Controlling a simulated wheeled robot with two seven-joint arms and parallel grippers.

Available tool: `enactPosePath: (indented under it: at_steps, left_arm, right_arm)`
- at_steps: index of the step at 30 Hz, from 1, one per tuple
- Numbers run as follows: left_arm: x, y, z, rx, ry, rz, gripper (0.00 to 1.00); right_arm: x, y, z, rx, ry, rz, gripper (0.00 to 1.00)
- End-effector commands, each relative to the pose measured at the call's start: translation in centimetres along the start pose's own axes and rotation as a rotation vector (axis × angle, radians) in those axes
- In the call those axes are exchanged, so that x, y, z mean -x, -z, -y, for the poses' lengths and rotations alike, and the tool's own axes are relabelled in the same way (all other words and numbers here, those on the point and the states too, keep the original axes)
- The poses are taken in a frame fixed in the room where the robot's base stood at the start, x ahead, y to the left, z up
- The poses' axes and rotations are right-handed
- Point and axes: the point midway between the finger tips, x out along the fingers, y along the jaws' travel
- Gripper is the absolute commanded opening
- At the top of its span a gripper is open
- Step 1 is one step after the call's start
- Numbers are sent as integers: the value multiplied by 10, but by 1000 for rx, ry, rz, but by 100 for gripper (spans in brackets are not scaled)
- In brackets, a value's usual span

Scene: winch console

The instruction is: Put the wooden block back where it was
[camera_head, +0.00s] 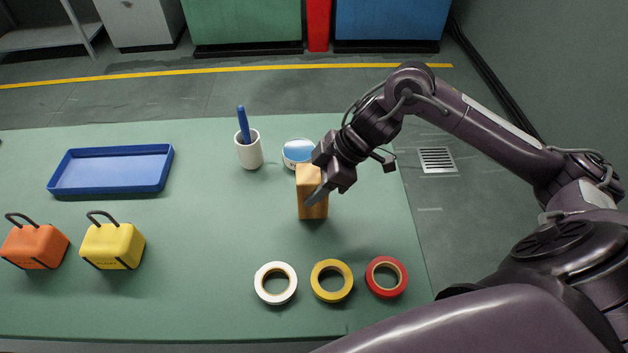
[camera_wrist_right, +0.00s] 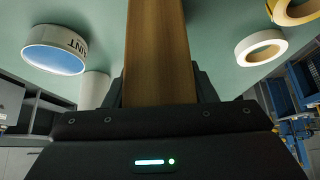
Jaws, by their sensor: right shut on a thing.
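The wooden block (camera_head: 312,193) is a tan upright block at the right part of the green table in the head view. My right gripper (camera_head: 322,186) is shut on it, with a finger across its upper part. In the right wrist view the block (camera_wrist_right: 158,55) fills the middle, between the two dark fingers (camera_wrist_right: 160,92). I cannot tell whether its bottom touches the table. My left gripper is not in view.
A round tin with a blue top (camera_head: 298,152) is close behind the block. A white cup with a blue stick (camera_head: 249,150) stands left of it. White (camera_head: 275,284), yellow (camera_head: 332,281) and red (camera_head: 386,278) tape rolls lie in front. A blue tray (camera_head: 110,170) lies left; the table's middle is clear.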

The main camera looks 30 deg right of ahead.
Motion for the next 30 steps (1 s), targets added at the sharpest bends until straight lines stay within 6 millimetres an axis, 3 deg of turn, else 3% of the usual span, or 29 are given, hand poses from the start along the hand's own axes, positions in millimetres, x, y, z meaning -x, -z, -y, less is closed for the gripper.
enactPosePath:
  at_steps: [1,6,17,30]
  left_arm:
    - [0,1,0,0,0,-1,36]
    - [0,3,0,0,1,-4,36]
    - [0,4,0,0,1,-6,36]
    - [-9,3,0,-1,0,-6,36]
  right_arm:
    - [-1,-1,0,-1,0,1,53]
    - [-1,-1,0,-1,0,1,73]
    - [6,1,-1,0,-3,1,73]
    - [91,0,-1,1,-5,4,73]
